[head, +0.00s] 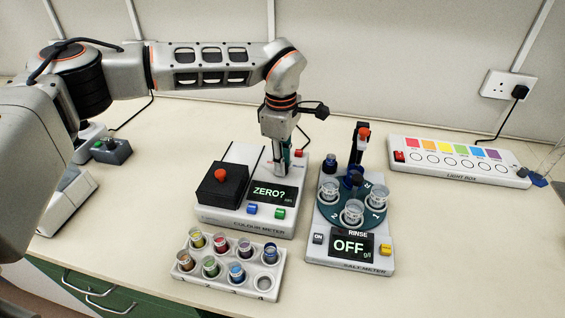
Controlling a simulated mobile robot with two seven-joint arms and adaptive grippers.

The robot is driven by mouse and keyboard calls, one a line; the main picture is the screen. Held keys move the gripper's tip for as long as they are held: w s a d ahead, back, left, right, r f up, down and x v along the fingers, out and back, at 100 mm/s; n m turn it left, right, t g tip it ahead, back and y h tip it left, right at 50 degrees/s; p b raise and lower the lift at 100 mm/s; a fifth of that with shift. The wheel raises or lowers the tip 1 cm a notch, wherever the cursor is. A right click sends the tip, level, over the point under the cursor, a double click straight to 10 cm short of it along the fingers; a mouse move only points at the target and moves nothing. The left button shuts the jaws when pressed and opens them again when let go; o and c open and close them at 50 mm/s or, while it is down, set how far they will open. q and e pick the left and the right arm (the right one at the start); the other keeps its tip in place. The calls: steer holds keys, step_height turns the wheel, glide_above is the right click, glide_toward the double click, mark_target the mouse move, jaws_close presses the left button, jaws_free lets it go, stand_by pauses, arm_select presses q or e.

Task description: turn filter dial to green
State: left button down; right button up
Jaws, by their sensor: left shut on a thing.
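The colour meter (235,212) is a pale box with a black lidded block and a screen (272,193) reading "ZERO?". My left gripper (281,163) points straight down at the back right of the colour meter. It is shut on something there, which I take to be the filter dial. The fingers hide most of the dial, so I cannot read its setting. A bit of dark green shows beside the fingers. My right gripper is not in view.
The salt meter (348,262), its screen reading "OFF", stands just right with small cups on its turntable. A vial rack (240,285) sits in front. The light box (460,177) lies at the back right. Bench at the front right is clear.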

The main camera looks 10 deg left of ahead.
arm_select(q)
steer(key=shift+n, duration=0.3)
steer(key=c, duration=1.9)
jaws_free()
steer(key=shift+r, duration=0.15)
steer(key=r, duration=1.1)
steer(key=shift+s+r, duration=0.25)
steer(key=shift+r, duration=0.1)
